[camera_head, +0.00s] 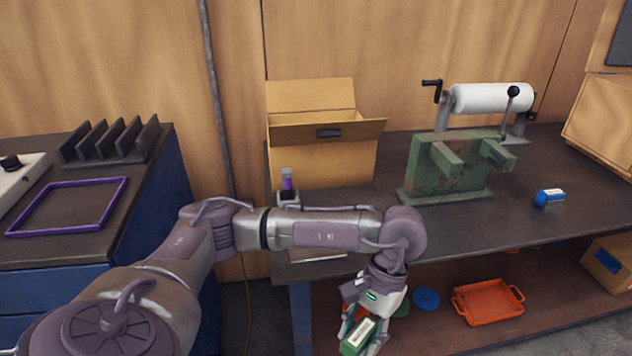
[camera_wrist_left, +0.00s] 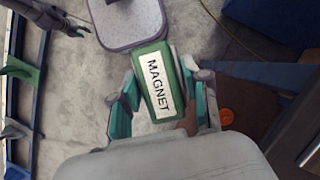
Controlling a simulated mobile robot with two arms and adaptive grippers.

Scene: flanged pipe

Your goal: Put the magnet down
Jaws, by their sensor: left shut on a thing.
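The magnet (camera_wrist_left: 158,85) is a green block with a white label reading MAGNET. It sits between the two teal-padded fingers of my left gripper (camera_wrist_left: 163,98) in the left wrist view. In the head view my left gripper (camera_head: 364,328) points down in front of the workbench, shut on the magnet (camera_head: 355,340) near the bottom edge. The magnet is held in the air, with grey floor behind it in the wrist view. Its lower end is partly hidden by the gripper.
The workbench top (camera_head: 385,222) carries an open cardboard box (camera_head: 320,160), a green metal fixture (camera_head: 445,170), a white roll (camera_head: 490,98) and a blue-white block (camera_head: 549,198). The lower shelf holds an orange tray (camera_head: 488,303) and a blue disc (camera_head: 426,298). The bench's front right top is clear.

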